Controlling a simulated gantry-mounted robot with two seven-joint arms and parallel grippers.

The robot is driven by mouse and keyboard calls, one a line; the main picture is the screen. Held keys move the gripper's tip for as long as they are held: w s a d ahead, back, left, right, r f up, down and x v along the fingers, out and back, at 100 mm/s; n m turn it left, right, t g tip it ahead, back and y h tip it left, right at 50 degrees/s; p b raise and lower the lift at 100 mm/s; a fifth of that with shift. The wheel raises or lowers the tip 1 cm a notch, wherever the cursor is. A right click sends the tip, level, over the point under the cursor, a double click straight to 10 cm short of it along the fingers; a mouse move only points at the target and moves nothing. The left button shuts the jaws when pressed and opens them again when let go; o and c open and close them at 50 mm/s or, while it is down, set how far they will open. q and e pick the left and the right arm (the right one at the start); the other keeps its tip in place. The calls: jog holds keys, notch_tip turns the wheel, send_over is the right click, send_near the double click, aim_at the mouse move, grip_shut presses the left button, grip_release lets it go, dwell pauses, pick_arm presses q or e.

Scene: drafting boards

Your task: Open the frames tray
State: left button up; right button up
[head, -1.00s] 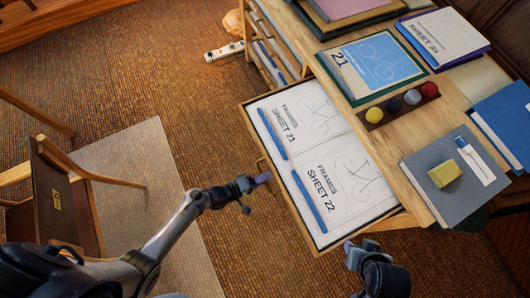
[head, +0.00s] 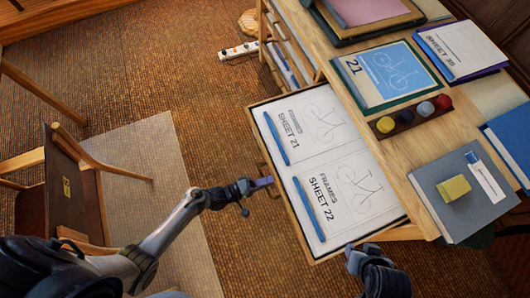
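The frames tray (head: 333,142) stands well out from the left side of the wooden cabinet. It holds two white drawings, Sheet 21 (head: 312,122) and Sheet 22 (head: 350,190). A blue strip lies on each sheet's left edge. My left gripper (head: 262,183) is at the tray's outer front edge, close to the handle; contact is unclear, and its finger gap does not show. My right gripper (head: 352,249) is beside the tray's near corner, and its finger gap does not show clearly either.
The cabinet top carries a blue bicycle print (head: 390,70), a rack of colored knobs (head: 408,118) and a grey folder (head: 465,195) with a yellow block (head: 454,188). A wooden chair (head: 72,185) stands at left. A power strip (head: 239,50) lies on the floor.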

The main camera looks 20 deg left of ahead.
pick_arm(q)
jog(key=p+v, duration=0.2)
jog(key=v, duration=0.8)
jog(key=shift+s+a, duration=0.3)
